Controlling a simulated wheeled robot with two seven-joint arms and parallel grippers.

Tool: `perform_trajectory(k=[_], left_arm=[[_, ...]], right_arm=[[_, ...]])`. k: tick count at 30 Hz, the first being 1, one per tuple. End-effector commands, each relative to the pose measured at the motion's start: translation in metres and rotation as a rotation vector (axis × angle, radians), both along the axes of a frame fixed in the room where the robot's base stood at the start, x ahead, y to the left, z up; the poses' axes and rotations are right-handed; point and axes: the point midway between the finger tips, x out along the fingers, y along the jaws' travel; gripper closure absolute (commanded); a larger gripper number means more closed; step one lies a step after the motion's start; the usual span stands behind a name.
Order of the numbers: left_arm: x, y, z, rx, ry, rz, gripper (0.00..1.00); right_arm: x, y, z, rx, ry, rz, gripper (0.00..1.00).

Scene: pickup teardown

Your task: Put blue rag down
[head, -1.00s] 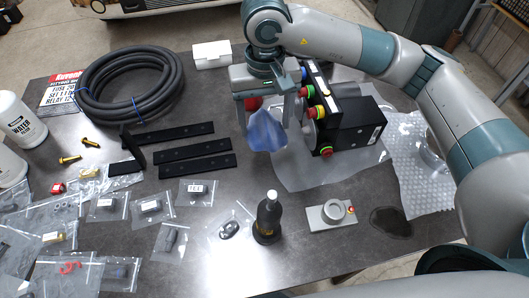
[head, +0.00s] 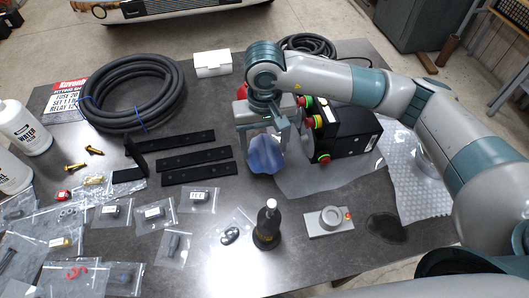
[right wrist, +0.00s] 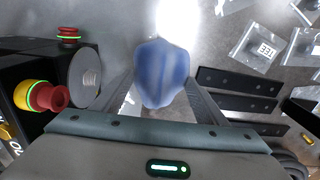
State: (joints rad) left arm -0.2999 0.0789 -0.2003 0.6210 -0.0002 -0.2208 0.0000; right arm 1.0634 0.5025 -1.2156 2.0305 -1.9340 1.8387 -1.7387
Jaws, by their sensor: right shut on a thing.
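The blue rag (head: 264,155) is a crumpled pale-blue cloth near the middle of the table, just left of the black machine. My right gripper (head: 266,136) is shut on it from above, with the cloth bulging below the fingers. In the right wrist view the rag (right wrist: 161,73) sits between the two fingertips (right wrist: 160,88). I cannot tell whether the rag touches the table. My left gripper is not in view.
A dark bottle (head: 267,225) stands in front, beside a grey dial block (head: 329,222). Bare table shows between rag and bottle.

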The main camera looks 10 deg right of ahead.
Motion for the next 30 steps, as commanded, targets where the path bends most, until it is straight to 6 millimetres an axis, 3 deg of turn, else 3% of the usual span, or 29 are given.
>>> perform_trajectory(k=[12,26,27,29,30], left_arm=[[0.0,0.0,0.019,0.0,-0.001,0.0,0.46],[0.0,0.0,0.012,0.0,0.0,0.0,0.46],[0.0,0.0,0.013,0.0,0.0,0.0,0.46],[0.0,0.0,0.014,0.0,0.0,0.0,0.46],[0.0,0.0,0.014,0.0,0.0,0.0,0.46]], right_arm=[[-0.001,0.0,-0.039,-0.001,0.001,0.0,0.51],[0.0,0.0,-0.044,-0.001,-0.001,0.0,0.51],[0.0,0.0,-0.043,-0.001,0.0,0.0,0.29],[0.0,0.0,-0.042,-0.001,0.0,0.0,0.15],[0.0,0.0,-0.042,-0.001,0.0,0.0,0.15]])
